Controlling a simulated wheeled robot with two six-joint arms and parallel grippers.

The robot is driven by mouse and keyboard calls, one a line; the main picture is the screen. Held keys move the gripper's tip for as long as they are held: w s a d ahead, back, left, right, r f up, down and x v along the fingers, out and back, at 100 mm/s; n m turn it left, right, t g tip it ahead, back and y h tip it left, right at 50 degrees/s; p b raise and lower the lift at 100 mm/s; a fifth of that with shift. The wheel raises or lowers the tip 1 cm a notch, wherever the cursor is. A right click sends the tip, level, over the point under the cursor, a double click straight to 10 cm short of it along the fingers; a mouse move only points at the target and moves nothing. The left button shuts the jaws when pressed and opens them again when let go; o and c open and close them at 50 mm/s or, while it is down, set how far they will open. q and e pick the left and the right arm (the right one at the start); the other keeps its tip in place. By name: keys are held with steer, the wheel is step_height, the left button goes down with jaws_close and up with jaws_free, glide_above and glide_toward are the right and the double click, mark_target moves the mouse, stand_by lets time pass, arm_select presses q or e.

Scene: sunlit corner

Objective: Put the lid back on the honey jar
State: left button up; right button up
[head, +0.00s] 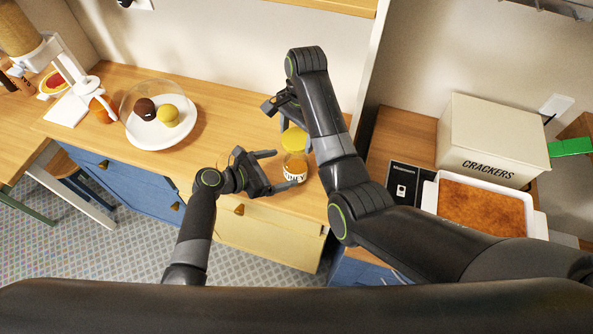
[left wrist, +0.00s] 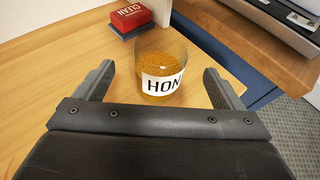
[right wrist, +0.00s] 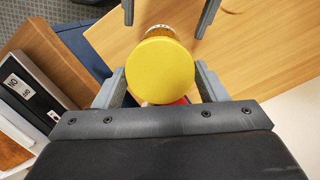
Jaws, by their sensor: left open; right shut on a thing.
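The open honey jar (head: 294,172) stands upright on the wooden counter, with amber honey and a white label; it also shows in the left wrist view (left wrist: 163,62). My left gripper (head: 280,169) is open, its fingers on either side of the jar with gaps visible in the left wrist view. My right gripper (right wrist: 162,80) is shut on the round yellow lid (right wrist: 158,70). In the head view the lid (head: 294,139) appears above the jar. The right wrist view shows part of the jar (right wrist: 160,29) beyond the lid, the rest hidden.
A white plate (head: 155,138) with two round items under a clear dome stands left. The cracker box (head: 490,140) and a baking dish (head: 485,235) are right. Bare counter lies between plate and jar.

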arm_select(q)
steer(key=x, duration=0.5)
steer(key=shift+w+d+f, duration=0.1)
steer(key=shift+w+d, duration=0.1)
arm_select(e)
steer(key=shift+w+d, duration=0.1)
arm_select(q)
steer(key=shift+d+f, duration=0.1)
steer(key=shift+d, duration=0.05)
steer(key=c, duration=1.5)
steer(key=shift+o, duration=0.2)
arm_select(e)
glide_above(297, 168)
steer(key=shift+w+f, duration=0.1)
steer(key=shift+f, duration=2.4)
steer(key=shift+f, duration=0.9)
steer(key=shift+f, duration=0.55)
